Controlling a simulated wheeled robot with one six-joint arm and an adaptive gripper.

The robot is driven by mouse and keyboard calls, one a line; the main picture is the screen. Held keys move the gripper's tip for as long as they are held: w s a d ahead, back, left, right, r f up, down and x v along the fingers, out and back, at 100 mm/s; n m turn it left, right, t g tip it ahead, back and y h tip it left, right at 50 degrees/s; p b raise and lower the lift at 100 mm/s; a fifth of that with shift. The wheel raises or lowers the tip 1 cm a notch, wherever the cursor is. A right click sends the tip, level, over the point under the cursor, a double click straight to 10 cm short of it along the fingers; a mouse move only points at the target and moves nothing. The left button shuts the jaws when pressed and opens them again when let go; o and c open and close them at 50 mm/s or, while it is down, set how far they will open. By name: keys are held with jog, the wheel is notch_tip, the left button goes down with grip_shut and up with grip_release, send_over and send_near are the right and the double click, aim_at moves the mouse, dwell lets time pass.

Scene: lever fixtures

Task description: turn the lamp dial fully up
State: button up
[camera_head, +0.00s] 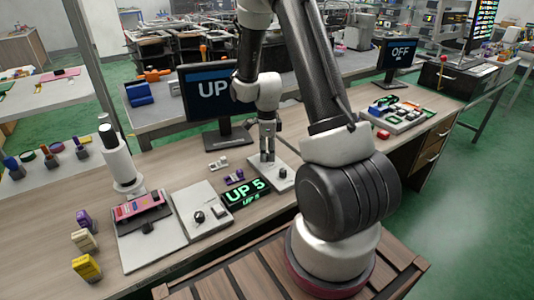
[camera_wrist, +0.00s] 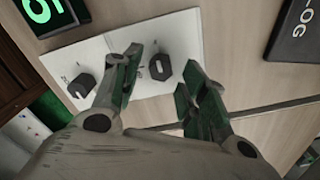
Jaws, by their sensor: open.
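A white panel (camera_wrist: 122,40) with two dark knobs lies on the bench; it also shows in the head view (camera_head: 291,164). My gripper (camera_head: 267,157) points down over the panel, fingers open. In the wrist view my gripper (camera_wrist: 160,62) has one finger on each side of a dark dial with a pale mark (camera_wrist: 160,67). I cannot tell whether the fingers touch it. The second knob (camera_wrist: 82,86) lies to the left, outside the fingers; it shows in the head view too (camera_head: 284,173). No readable label tells which knob is the lamp dial.
A monitor reading "UP" (camera_head: 210,90) stands behind my gripper; another reads "OFF" (camera_head: 400,54).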

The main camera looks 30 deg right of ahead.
notch_tip(320, 180, up, 11)
dwell(0.3)
dwell(0.4)
jog(key=s+a+r+n+t, duration=0.2)
jog(key=s+r+n, duration=0.7)
jog(key=s+n, duration=0.2)
jog(key=s+a+r+n+t, duration=0.2)
jog(key=s+a+r+n, duration=0.1)
jog(key=s+r+n, duration=0.7)
jog(key=s+n, duration=0.2)
jog(key=shift+s+a+r+n, duration=0.2)
jog(key=shift+a+n, duration=0.1)
jog(key=shift+n, duration=0.1)
